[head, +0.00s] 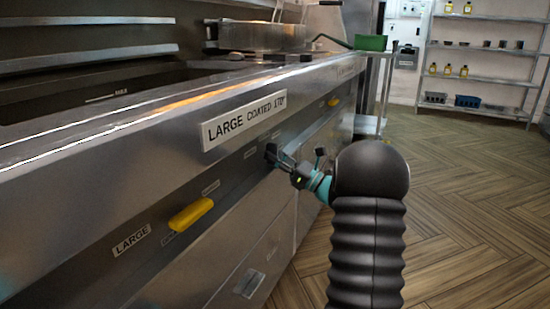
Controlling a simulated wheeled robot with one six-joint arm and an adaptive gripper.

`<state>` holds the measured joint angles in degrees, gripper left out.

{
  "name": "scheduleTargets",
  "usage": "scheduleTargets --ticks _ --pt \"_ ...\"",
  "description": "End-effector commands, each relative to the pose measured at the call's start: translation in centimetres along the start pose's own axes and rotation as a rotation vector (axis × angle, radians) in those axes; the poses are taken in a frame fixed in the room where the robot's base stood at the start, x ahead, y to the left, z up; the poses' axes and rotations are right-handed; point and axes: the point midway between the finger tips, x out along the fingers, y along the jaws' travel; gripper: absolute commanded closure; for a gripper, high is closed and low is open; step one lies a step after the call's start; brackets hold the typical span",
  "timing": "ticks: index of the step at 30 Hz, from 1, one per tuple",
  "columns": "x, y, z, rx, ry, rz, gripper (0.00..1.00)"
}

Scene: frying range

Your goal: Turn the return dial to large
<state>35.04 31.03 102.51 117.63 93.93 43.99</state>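A long yellow handle (190,214) sits on the front panel of the range, tilted up to the right. A "LARGE" label (131,240) is to its lower left, and smaller labels beside it are too small to read. A second yellow handle (334,101) is farther along the panel. I cannot tell for certain which one is the return dial. My gripper (296,156) is in front of the panel, between the two handles. Its dark fingers look spread, with nothing visible between them. One fingertip is close to the panel; contact cannot be told.
A sign reading "LARGE COATED 170" (244,119) is on the range's upper front edge. Shelves (484,50) with bottles stand at the back right. The wooden floor (470,200) at right is clear.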

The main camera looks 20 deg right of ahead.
Motion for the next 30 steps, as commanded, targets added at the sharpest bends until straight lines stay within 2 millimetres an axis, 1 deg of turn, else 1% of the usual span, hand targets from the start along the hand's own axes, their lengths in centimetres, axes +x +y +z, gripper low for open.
scheduleTargets --ticks 10,14,17,24,27,30 --pt "-0.1 0.0 0.0 0.0 0.0 -0.001 0.67" --pt "-1.0 -0.1 0.0 0.001 0.001 -0.003 0.67" --pt "-2.5 -0.1 0.0 0.002 0.001 -0.005 0.67" --pt "-7.3 -0.1 0.0 0.001 0.0 -0.005 0.67" --pt "-9.1 -0.1 0.0 0.002 0.001 -0.003 0.67" --pt "-10.4 0.0 -0.1 0.002 0.001 -0.002 0.67"
